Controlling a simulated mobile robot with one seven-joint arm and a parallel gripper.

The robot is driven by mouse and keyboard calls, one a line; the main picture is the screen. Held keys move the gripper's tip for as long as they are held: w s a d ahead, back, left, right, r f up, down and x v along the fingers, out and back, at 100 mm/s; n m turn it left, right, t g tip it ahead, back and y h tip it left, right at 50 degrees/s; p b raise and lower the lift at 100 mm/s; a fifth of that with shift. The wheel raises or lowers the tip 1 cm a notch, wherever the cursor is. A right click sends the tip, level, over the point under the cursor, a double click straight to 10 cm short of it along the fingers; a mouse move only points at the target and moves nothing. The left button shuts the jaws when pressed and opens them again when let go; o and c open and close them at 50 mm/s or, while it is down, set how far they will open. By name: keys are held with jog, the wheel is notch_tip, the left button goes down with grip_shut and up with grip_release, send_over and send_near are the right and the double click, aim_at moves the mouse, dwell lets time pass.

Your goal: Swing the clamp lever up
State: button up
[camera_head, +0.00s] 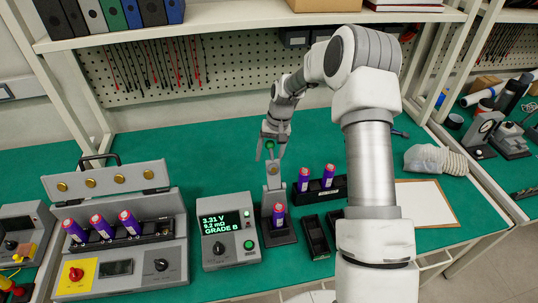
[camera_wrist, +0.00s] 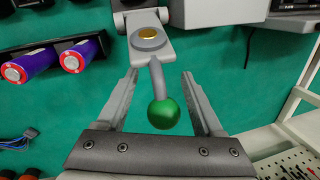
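The clamp lever is a grey rod ending in a green ball knob (camera_wrist: 164,113). It joins the grey clamp head (camera_wrist: 150,40) with its gold contact; in the head view the clamp head (camera_head: 273,182) is above a purple cell (camera_head: 279,214) standing in the clamp's dark base. My gripper (camera_wrist: 160,74) is open, its two fingers on either side of the lever and knob, with gaps visible on both sides. In the head view my gripper (camera_head: 269,156) is above the clamp, and the green knob (camera_head: 270,145) shows between its parts.
Further left is an open-lidded unit (camera_head: 120,270) with three purple cells. A black rack (camera_head: 334,188) with two purple cells and empty black trays (camera_head: 315,237) are to the right.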

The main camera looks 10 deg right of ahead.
jog(key=shift+w+r, duration=0.1)
jog(key=shift+r, duration=0.05)
jog(key=shift+r, duration=0.3)
jog(key=d+r+b, duration=0.1)
jog(key=d+r, duration=0.2)
jog(key=r, duration=1.3)
jog(key=shift+d+r, duration=0.15)
jog(key=shift+d, duration=0.05)
